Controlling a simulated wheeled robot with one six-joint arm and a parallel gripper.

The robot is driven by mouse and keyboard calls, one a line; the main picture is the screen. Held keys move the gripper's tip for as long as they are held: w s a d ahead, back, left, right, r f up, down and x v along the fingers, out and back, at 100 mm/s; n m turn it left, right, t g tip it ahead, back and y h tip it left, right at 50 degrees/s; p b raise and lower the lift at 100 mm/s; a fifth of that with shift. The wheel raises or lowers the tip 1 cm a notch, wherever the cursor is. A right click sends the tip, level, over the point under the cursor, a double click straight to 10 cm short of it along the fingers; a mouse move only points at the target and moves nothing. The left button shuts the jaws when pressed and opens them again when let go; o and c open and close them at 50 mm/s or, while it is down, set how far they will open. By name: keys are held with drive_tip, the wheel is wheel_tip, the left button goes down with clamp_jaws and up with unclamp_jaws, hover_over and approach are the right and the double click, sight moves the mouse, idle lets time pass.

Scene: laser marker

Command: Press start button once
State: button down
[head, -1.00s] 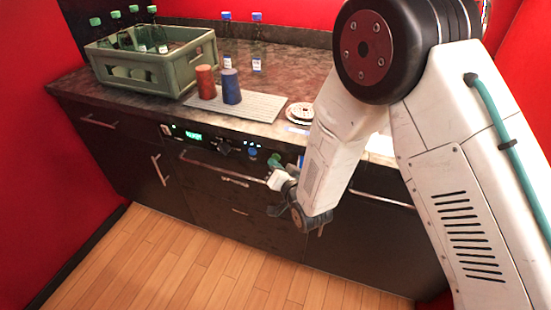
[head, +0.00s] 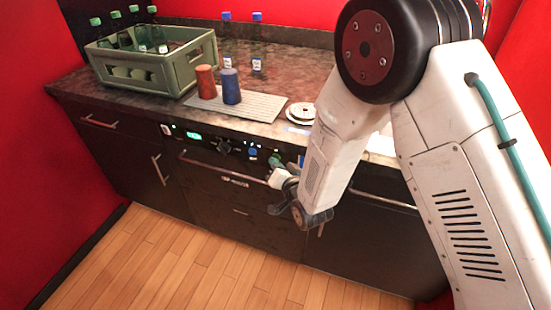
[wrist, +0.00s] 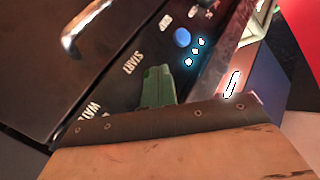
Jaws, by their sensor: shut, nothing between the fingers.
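The dark control panel (head: 223,145) runs along the front of the counter. In the wrist view a START label (wrist: 131,62) is on it. My gripper (wrist: 157,87) shows there as green fingertips held together, with nothing between them, right beside that label. They cover the spot where a start button would sit, so I cannot see the button or tell whether they touch it. In the head view my gripper (head: 275,161) is low at the panel's right part, partly hidden by my arm.
A blue button (wrist: 182,37) and several lit white dots (wrist: 195,51) are beside the fingertips. A metal handle (wrist: 82,25) sticks out nearby. The panel has a lit green display (head: 193,136). A bottle crate (head: 150,62), red spool (head: 206,82) and blue spool (head: 231,86) stand on the counter.

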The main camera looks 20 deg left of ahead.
drive_tip(key=shift+s, duration=0.7)
drive_tip(key=shift+s, duration=0.1)
drive_tip(key=shift+s+a, duration=0.2)
drive_tip(key=shift+s, duration=2.2)
